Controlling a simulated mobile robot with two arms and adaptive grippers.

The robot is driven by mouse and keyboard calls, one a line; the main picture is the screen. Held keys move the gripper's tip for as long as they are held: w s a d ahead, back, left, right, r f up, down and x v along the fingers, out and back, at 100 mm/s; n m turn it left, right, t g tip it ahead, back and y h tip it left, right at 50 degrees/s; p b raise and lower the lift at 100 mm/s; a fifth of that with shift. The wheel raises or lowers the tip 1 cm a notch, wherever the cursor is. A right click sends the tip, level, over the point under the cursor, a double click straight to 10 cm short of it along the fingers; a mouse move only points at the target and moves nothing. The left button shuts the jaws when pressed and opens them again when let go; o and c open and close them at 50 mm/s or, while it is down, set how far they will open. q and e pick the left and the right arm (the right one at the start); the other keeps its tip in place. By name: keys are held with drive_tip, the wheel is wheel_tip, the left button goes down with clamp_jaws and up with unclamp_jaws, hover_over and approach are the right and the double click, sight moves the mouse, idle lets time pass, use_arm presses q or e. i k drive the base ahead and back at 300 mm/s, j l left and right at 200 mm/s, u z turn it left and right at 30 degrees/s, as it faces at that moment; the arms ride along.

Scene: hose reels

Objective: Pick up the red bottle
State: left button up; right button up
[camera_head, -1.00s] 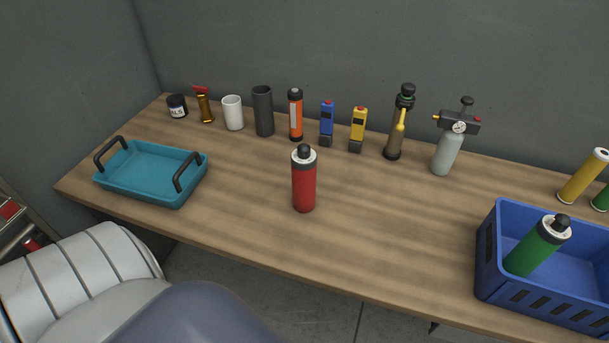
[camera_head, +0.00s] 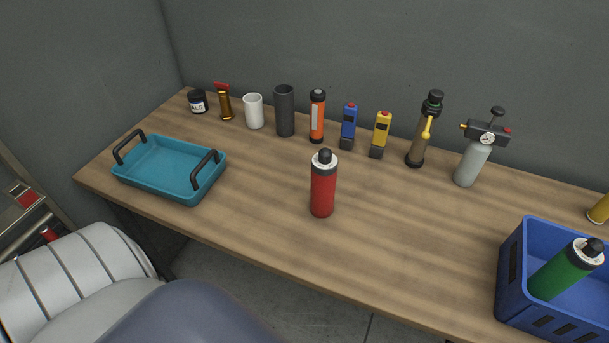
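Neither of my grippers shows in the head view.
A teal tray (camera_head: 165,168) with two black handles sits left. A blue crate (camera_head: 512,270) holding a green bottle (camera_head: 565,270) stands right. Behind the red bottle are a white cup (camera_head: 253,111), a dark cylinder (camera_head: 285,111) and a grey gas bottle (camera_head: 472,163). Table around the bottle is clear.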

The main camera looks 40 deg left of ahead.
sight(322, 177)
drive_tip(key=i+j+u, duration=0.15)
drive_tip(key=u, duration=0.35)
drive_tip(key=i+j+u, duration=0.1)
drive_tip(key=i+u, duration=0.15)
drive_tip(key=u, duration=0.25)
